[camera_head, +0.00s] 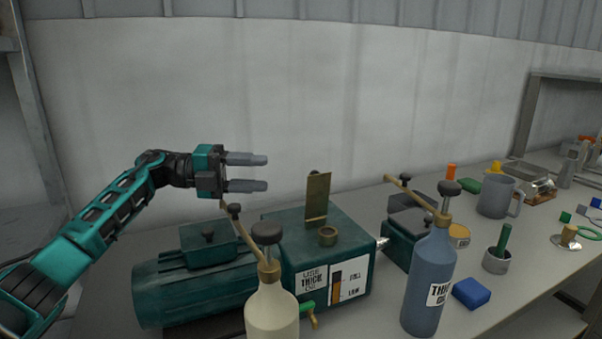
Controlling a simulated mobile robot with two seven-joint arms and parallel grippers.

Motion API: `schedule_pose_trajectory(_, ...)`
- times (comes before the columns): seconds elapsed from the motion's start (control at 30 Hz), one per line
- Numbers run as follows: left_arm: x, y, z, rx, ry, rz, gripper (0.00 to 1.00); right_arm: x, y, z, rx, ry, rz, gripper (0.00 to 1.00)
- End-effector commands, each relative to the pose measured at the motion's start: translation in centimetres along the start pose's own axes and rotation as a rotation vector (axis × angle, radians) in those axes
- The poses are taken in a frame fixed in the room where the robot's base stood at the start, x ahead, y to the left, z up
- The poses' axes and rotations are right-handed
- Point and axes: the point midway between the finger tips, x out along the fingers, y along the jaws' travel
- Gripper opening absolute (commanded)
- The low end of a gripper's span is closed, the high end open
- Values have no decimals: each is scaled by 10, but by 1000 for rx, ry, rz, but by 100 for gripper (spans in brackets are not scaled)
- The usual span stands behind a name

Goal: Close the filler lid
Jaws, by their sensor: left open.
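The filler lid (318,196) is a brass flap standing upright, open, on top of the green tank (290,222). My right gripper is not in view.
A cream pump bottle (271,306) and a blue pump bottle (430,285) stand in front of the tank. A green motor (195,285) adjoins its left. A grey mug (496,197), blue block (471,293) and other small items lie right. A wall is behind.

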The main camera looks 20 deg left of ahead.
Motion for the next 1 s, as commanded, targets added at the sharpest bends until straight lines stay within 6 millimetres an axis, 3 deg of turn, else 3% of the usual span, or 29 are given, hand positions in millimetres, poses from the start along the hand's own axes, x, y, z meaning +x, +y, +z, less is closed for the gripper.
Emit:
schedule_pose_trajectory(0.2, 49, -3, -1, 0, 3, -4, 47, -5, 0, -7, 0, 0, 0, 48)
schedule_pose_trajectory(0.4, 81, -2, 0, 0, 1, -2, 47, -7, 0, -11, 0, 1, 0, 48)
schedule_pose_trajectory(0.6, 94, -1, 0, -1, -1, -1, 47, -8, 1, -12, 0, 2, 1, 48)
schedule_pose_trajectory(0.87, 96, 0, 0, -1, -1, 0, 47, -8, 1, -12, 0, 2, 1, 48)
schedule_pose_trajectory(1.0, 96, 0, 0, -1, -1, 0, 37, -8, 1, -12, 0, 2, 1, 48)
